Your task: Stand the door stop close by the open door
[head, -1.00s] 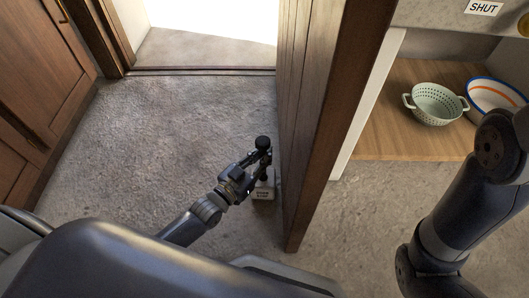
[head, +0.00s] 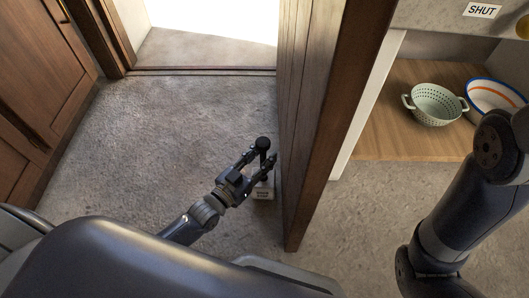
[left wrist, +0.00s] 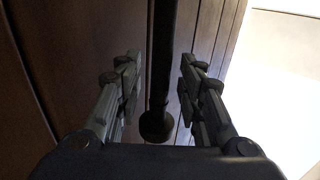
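The door stop (head: 263,193) is a pale block with a printed label and a dark upright post ending in a black round knob (head: 262,143). It stands upright on the floor beside the open wooden door (head: 305,120), near its free edge. My left gripper (head: 262,160) is at the post, below the knob. In the left wrist view the dark post and knob (left wrist: 156,126) lie between the two fingers, with a gap on each side, so the gripper is open around them. My right arm shows at the right, but its gripper is out of view.
The doorway with its threshold (head: 200,71) is at the back, bright beyond. A wooden cabinet (head: 40,80) stands at the left. A shelf (head: 385,140) at the right holds a green colander (head: 436,105) and a rimmed bowl (head: 492,97). The floor left of my gripper is clear.

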